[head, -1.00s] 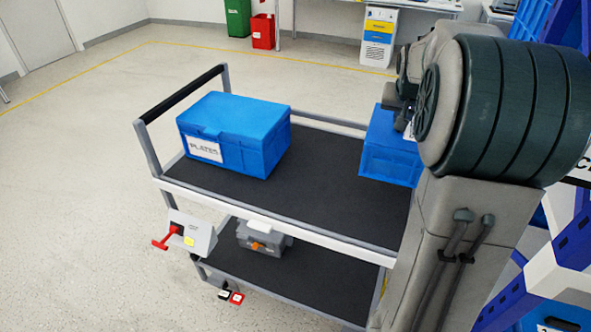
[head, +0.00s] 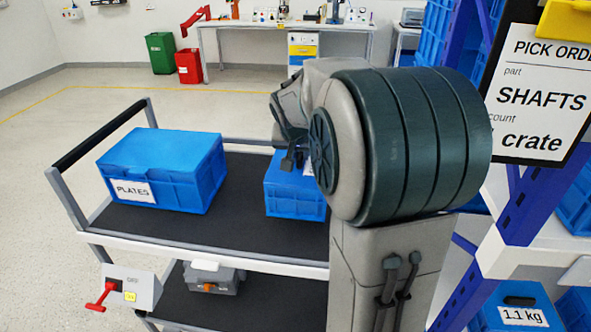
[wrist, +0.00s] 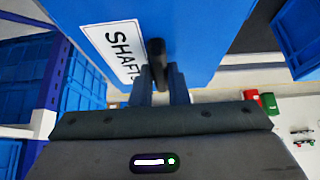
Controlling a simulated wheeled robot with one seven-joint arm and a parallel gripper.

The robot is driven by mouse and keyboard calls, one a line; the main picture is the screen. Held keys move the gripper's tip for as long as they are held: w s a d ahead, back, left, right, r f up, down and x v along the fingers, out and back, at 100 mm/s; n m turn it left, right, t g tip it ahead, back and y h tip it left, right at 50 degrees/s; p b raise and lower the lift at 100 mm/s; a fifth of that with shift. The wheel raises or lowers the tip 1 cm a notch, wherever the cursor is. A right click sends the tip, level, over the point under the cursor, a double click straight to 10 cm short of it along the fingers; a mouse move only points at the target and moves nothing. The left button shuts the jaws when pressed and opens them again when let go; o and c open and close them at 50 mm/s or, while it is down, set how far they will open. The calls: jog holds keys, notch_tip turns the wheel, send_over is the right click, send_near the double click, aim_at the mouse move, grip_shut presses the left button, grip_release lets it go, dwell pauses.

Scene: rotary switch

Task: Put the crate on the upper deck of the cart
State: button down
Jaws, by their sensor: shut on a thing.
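My gripper (wrist: 160,85) is shut on the dark handle of a blue crate labelled SHAFTS, which fills the top of the wrist view (wrist: 205,30). In the head view this crate (head: 292,198) appears over the right part of the cart's dark upper deck (head: 240,225). It looks about level; I cannot tell whether its base touches the deck. My gripper (head: 294,160) is at its top, partly hidden by my arm. A larger blue crate (head: 165,165) labelled PLATES stands on the left of the deck, with a gap between the two crates.
The lower deck (head: 260,305) holds a grey box (head: 213,277). A switch box with a red lever (head: 130,290) is at the cart's front left corner. A rack with blue uprights (head: 530,190) and an order sign (head: 540,95) stand at right. My arm hides the deck's right end.

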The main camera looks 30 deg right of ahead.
aim_at(297, 168)
jog(key=shift+w+a+f, duration=0.1)
jog(key=shift+a+f, duration=0.25)
jog(key=shift+a, duration=0.15)
jog(key=shift+f, duration=1.9)
jog(key=shift+f+b, duration=0.15)
jog(key=shift+b, duration=0.25)
jog(key=c, duration=1.4)
grip_release()
